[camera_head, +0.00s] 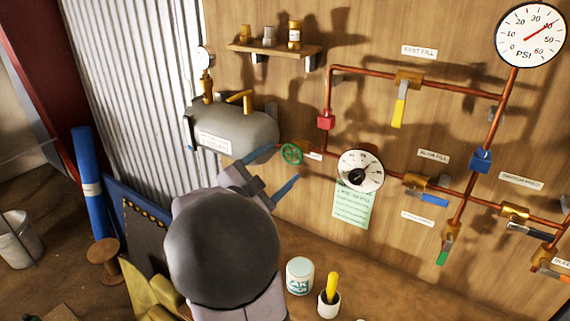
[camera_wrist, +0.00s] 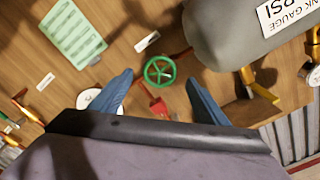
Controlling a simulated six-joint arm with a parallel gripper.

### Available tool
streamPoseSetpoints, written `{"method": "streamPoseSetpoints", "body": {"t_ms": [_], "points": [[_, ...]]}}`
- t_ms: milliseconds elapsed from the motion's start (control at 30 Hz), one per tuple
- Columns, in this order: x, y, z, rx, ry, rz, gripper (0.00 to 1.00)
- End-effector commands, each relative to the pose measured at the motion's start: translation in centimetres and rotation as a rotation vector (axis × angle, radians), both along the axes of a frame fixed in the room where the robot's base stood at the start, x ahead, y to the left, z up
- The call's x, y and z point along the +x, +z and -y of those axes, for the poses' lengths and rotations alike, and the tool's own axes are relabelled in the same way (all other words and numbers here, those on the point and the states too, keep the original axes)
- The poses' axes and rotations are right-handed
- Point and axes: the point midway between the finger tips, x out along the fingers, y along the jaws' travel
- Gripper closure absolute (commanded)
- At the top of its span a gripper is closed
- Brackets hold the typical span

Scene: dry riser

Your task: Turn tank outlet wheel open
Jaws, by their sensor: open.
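The tank outlet wheel (camera_head: 291,154) is a small green spoked handwheel on the copper pipe just right of the grey tank (camera_head: 240,135). In the wrist view the wheel (camera_wrist: 159,71) lies beyond the fingertips, between them in the picture. My gripper (camera_head: 275,170) has its two blue fingers spread wide, with nothing between them. It is in front of the wheel and appears apart from it. The wrist view shows the gripper (camera_wrist: 158,84) with one finger on each side of the wheel. The exact gap to the wheel is hard to tell.
A round dial (camera_head: 360,171) and a green note (camera_head: 352,205) are right of the wheel. Copper pipes with a yellow-handled valve (camera_head: 399,103) and a blue-handled valve (camera_head: 428,198) run along the wooden wall. A shelf (camera_head: 275,48) is above. A white tin (camera_head: 300,275) stands below.

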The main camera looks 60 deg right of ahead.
Motion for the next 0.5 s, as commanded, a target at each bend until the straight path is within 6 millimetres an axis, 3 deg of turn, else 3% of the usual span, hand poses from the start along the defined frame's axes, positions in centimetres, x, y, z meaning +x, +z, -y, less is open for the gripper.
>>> {"method": "streamPoseSetpoints", "body": {"t_ms": [500], "points": [[-0.04, -0.01, -0.74, 0.001, -0.001, 0.009, 0.31]]}}
